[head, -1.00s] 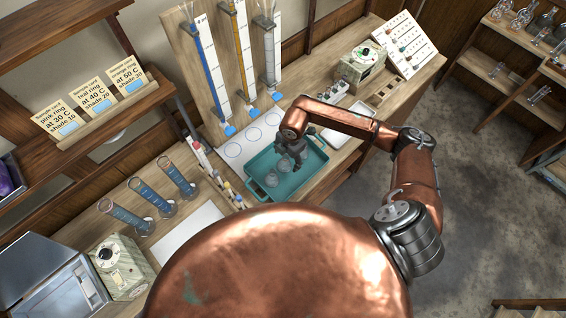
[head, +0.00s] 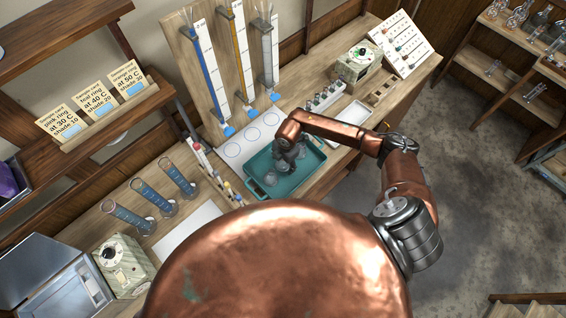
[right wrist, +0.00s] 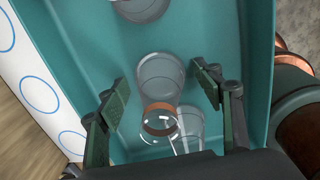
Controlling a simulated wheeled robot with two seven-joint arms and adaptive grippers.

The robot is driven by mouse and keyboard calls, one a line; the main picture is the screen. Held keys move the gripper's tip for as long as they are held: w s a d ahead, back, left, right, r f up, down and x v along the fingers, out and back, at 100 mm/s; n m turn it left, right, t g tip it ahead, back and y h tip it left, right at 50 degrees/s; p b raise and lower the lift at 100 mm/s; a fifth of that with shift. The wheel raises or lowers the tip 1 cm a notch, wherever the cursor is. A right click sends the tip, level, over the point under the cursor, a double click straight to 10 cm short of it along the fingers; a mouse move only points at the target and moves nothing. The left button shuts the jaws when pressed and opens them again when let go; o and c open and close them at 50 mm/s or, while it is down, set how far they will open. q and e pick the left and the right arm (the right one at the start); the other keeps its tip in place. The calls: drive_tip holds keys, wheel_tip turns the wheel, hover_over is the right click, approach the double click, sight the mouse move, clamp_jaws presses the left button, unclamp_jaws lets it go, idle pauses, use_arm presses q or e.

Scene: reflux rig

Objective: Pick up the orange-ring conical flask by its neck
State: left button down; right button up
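The orange-ring conical flask (right wrist: 160,85) is clear glass with an orange band around its neck, and it is inside the teal tray (right wrist: 215,25). Its neck and mouth point toward my right gripper (right wrist: 162,93). The gripper is open, with one finger on each side of the flask and visible gaps between. In the head view my right gripper (head: 286,160) is low over the tray (head: 309,174) and hides part of the glassware. My left gripper is not in view.
Another clear vessel (right wrist: 190,125) is close beside the orange-ring flask on the right. A further flask (right wrist: 140,8) is at the tray's far end. The tray walls rise around them.

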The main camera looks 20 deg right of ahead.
drive_tip(key=c, duration=1.1)
drive_tip(key=shift+r, duration=0.15)
